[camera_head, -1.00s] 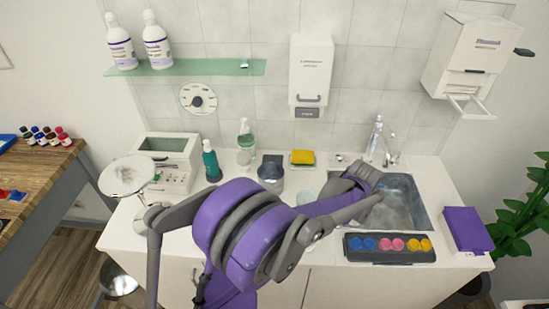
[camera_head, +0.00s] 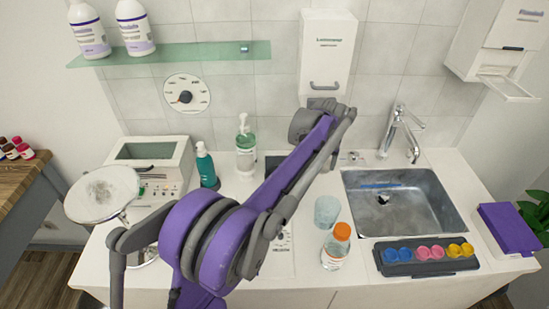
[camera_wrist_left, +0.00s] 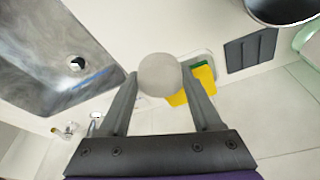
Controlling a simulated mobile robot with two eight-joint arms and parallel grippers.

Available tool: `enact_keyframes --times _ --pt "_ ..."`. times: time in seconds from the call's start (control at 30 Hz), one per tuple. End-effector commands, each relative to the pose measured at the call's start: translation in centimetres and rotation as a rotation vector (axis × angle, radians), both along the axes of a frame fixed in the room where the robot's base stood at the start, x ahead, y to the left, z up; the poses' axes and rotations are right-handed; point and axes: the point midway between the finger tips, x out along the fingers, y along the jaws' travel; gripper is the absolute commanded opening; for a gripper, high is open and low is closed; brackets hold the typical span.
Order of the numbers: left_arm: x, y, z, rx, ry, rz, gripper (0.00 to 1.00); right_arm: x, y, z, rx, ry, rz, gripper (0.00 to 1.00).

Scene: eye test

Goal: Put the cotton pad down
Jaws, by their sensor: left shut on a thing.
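The cotton pad (camera_wrist_left: 159,75) is a round, pale grey-white disc. In the left wrist view it sits between the fingertips of my left gripper (camera_wrist_left: 160,80), which is shut on it. In the head view my left arm reaches to the back of the counter, below the wall dispenser. The arm hides the fingers and the pad there. In the left wrist view a yellow-green sponge (camera_wrist_left: 200,85) in a pale dish shows beyond the pad and is partly covered by it. I cannot tell the pad's height above the counter. My right gripper is not in view.
The metal sink (camera_head: 400,205) is right of my arm, with a tap (camera_head: 392,130) behind it. A glass (camera_head: 327,211), an orange-capped bottle (camera_head: 336,248) and a palette of coloured pots (camera_head: 428,254) stand near the front. A dark mat (camera_wrist_left: 251,50) lies beside the sponge dish.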

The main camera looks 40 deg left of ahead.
Motion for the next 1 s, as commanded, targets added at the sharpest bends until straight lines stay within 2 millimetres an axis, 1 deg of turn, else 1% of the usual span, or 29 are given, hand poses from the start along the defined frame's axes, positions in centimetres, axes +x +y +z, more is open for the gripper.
enact_keyframes --times 0.03,0.1,0.3,0.4,0.5,0.77,0.83,1.0 --pt "-0.3 1.5 0.1 0.0 -0.001 0.007 0.13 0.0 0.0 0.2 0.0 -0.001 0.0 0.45" --pt "-0.7 3.4 0.1 0.001 -0.001 0.008 0.13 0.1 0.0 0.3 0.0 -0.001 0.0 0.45" --pt "-1.7 8.7 0.1 0.0 -0.001 0.007 0.13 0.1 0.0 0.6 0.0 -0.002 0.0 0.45" --pt "-2.1 11.1 0.1 0.001 -0.001 0.005 0.13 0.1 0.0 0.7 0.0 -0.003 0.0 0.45" --pt "-2.5 12.8 0.1 0.0 0.0 0.003 0.13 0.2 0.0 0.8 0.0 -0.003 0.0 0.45" --pt "-2.8 14.7 0.0 -0.001 0.0 0.002 0.13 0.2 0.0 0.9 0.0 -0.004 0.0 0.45" --pt "-3.0 15.5 0.0 0.0 0.0 0.002 0.13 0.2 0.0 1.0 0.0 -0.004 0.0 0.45" --pt "-3.0 15.4 -2.9 0.0 0.0 -0.002 0.13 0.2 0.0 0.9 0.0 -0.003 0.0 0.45"
